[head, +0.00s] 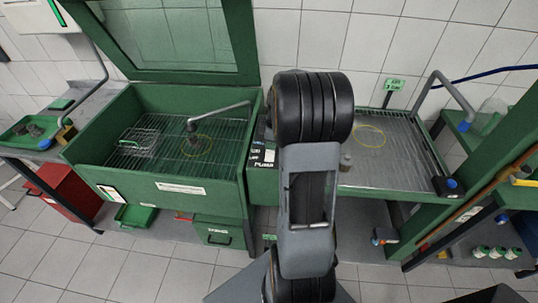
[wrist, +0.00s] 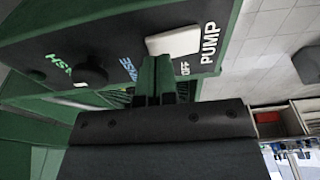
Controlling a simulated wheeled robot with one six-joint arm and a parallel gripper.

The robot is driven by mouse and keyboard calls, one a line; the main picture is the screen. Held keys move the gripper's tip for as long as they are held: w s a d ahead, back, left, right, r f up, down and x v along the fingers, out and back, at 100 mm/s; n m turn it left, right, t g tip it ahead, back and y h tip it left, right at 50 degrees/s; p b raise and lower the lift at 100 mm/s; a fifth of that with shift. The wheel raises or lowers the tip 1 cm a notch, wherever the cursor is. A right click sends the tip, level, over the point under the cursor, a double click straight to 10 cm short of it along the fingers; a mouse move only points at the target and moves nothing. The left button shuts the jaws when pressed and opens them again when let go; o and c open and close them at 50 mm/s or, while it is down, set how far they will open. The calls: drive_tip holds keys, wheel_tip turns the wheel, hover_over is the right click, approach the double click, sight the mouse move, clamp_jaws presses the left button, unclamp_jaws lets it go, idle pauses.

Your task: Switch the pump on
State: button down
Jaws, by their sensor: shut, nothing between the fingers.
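The pump switch is a pale paddle (wrist: 172,41) on the dark control panel (wrist: 120,42), beside the lettering PUMP, with OFF below it in the wrist view. My gripper (wrist: 160,62) is shut and empty, its dark green fingertips at the paddle's lower edge. I cannot tell whether they touch it. The lettering for ON is not visible. In the head view part of the panel (head: 259,154) shows beside the green wash cabinet, and my arm hides the switch and my fingertips.
A black round knob (wrist: 91,74) sits on the panel left of my fingers, near the WASH and RINSE lettering. The green wash cabinet (head: 158,187) stands open at left with a basket (head: 138,142) inside. A grated drain table (head: 390,187) is at right.

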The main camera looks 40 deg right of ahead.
drive_tip(key=shift+f+b, duration=0.6)
drive_tip(key=shift+f, duration=0.15)
drive_tip(key=shift+r, duration=0.2)
drive_tip(key=shift+r+p, duration=2.35)
drive_tip(key=shift+r, duration=1)
